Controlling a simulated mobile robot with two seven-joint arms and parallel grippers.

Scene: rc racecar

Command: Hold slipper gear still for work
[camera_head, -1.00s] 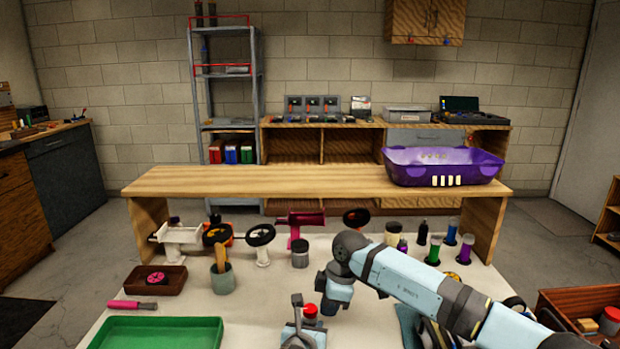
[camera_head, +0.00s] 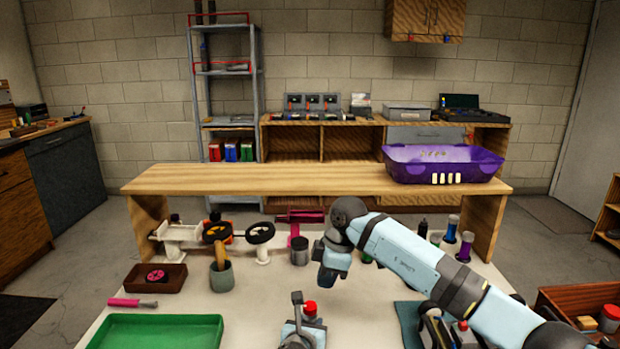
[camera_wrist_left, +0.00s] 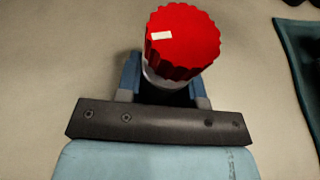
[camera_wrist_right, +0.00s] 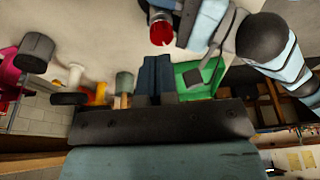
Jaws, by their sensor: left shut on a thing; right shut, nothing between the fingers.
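My left gripper (camera_head: 308,321) is shut on a small jar with a ridged red lid (camera_wrist_left: 182,42), low at the front middle of the mat. The lid also shows in the head view (camera_head: 310,308) and the right wrist view (camera_wrist_right: 161,33). My right gripper (camera_wrist_right: 154,78) is shut and empty, raised above the mat, beyond and apart from the jar. It also shows in the head view (camera_head: 327,280). A pink and black gear-like disc (camera_head: 156,276) lies in a brown tray (camera_head: 171,285) at the left. I cannot tell whether it is the slipper gear.
A green tray (camera_head: 155,333) and a pink-handled tool (camera_head: 132,303) lie at front left. A grey-green cup (camera_head: 222,277) stands behind them. A wooden shelf (camera_head: 300,180) spans the back and bears a purple bin (camera_head: 440,164). The pale mat (camera_head: 262,300) is clear at its middle.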

